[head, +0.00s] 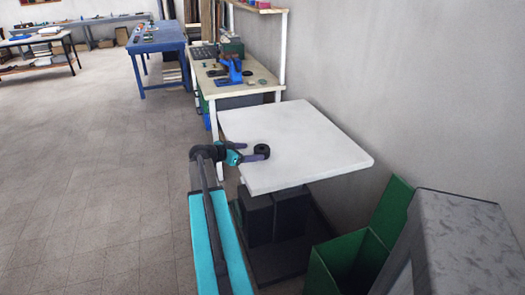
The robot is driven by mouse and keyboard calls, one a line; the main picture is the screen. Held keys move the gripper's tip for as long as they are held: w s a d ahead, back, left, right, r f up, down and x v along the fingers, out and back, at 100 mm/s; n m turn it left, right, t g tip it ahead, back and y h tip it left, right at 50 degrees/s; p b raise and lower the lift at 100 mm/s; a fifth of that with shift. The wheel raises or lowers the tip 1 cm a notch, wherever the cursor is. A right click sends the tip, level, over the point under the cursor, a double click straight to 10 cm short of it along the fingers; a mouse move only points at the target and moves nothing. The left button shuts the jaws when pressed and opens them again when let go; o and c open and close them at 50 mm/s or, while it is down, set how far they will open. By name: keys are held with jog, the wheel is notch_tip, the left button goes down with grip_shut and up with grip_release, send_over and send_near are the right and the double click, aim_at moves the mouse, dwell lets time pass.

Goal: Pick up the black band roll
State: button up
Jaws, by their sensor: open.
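The black band roll (262,149) lies on the white table (310,155), near its left edge. It is a small dark ring-shaped roll. My gripper (258,154) reaches in from the left over the table's left edge, with its fingertips right at the roll. The jaws are open. At this size I cannot tell whether the fingers are around the roll or just beside it, or whether they touch it. My arm comes up from the bottom of the head view to the left of the table.
A green open box (345,252) and a grey case (462,240) stand at the lower right. Dark boxes (275,216) sit under the table. A workbench (240,85) with a blue tool (234,70) stands behind. A wall bounds the right. Floor at the left is clear.

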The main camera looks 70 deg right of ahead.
aim_at(256, 151)
jog(key=shift+s+d, duration=0.1)
jog(key=shift+d, duration=0.1)
jog(key=shift+p+x, duration=1.1)
jog(key=shift+x, duration=1.5)
jog(key=shift+a+f, duration=0.1)
jog(key=shift+f, duration=0.05)
jog(key=c, duration=1.1)
jog(key=shift+c, duration=0.2)
jog(key=shift+r+b, duration=0.6)
jog(key=shift+r, duration=0.6)
jog(key=a+b, duration=0.1)
jog(key=a, duration=0.4)
jog(key=s+a+r+b, duration=0.1)
jog(key=a, duration=0.3)
jog(key=s+a+r+b, duration=0.1)
jog(key=a+b, duration=0.1)
jog(key=a, duration=0.3)
jog(key=shift+s+a+r, duration=0.1)
jog(key=shift+a+r, duration=0.15)
jog(key=shift+a, duration=0.1)
jog(key=shift+a+r, duration=0.1)
jog(key=shift+a, duration=0.5)
